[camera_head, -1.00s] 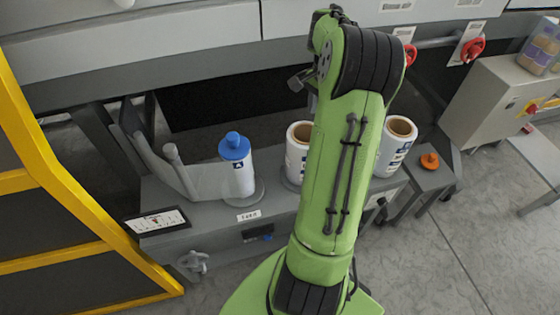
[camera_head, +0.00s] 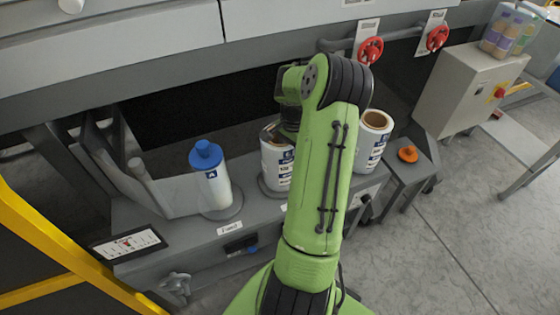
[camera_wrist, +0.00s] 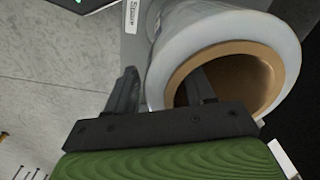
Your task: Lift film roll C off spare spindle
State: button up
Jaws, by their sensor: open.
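A white film roll (camera_head: 276,170) with a brown core stands upright on the grey bench, partly behind my arm. I take it for roll C, but no letter on it is readable. My gripper (camera_head: 284,128) is just above its top, largely hidden by my wrist. In the wrist view, the roll (camera_wrist: 222,25) fills the upper right, beside a label reading "Spare" (camera_wrist: 131,17). My gripper (camera_wrist: 160,82) is open there. One finger shows outside the roll's wall, the other over the core opening. How deep they reach is unclear. The spindle is hidden.
Roll A (camera_head: 213,188), blue-capped, stands left on the bench (camera_head: 200,238). Another white roll (camera_head: 372,148) stands right, close to my arm. An orange knob (camera_head: 408,154) is farther right. A tablet (camera_head: 130,243) lies at front left. A machine beam (camera_head: 120,55) spans the back.

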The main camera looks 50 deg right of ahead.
jog(key=shift+r, duration=0.1)
grip_shut()
jog(key=shift+r, duration=0.1)
dwell(1.1)
